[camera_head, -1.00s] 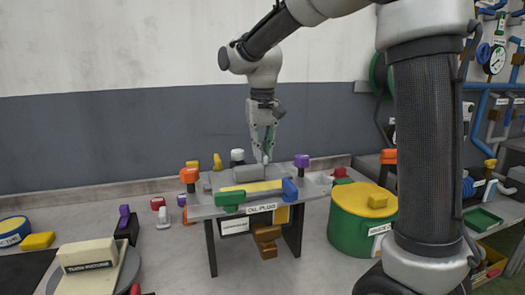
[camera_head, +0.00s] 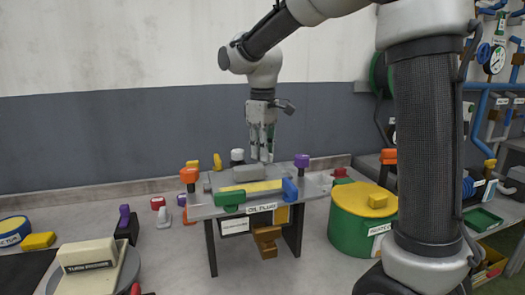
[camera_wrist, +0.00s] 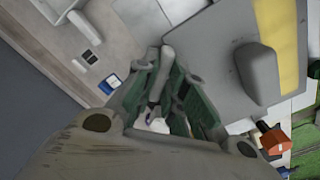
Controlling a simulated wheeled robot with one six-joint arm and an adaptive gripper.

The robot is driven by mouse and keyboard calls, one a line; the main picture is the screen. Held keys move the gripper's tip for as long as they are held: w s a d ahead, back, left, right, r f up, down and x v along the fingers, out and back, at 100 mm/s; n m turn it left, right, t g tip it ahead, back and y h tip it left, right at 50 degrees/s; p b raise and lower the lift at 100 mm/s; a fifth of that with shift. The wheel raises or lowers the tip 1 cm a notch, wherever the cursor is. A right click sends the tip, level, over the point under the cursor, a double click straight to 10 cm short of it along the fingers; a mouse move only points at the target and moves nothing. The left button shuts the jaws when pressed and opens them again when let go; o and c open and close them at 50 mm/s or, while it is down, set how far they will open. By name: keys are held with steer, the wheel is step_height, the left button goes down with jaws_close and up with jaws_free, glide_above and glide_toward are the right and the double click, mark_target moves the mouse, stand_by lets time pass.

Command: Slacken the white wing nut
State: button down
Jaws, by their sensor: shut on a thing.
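My gripper (camera_head: 262,157) points straight down over the back of the grey table (camera_head: 205,211), behind a grey block (camera_head: 248,173). In the wrist view, its green-padded fingers (camera_wrist: 166,88) are closed around the pale wing nut (camera_wrist: 166,60). One rounded wing sticks out past the fingertips, and the fingers cover much of the rest. In the head view, I cannot make out the wing nut, as it is too small and partly behind the block.
A white-topped knob (camera_head: 237,155) stands left of my gripper, and a purple knob (camera_head: 301,161) stands to its right. An orange knob (camera_head: 189,176) is at the table's left. A green drum (camera_head: 350,230) stands at the right.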

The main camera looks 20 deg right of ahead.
steer(key=n, duration=0.4)
steer(key=shift+n, duration=2.8)
steer(key=c, duration=1.5)
jaws_free()
step_height(320, 180, up, 12)
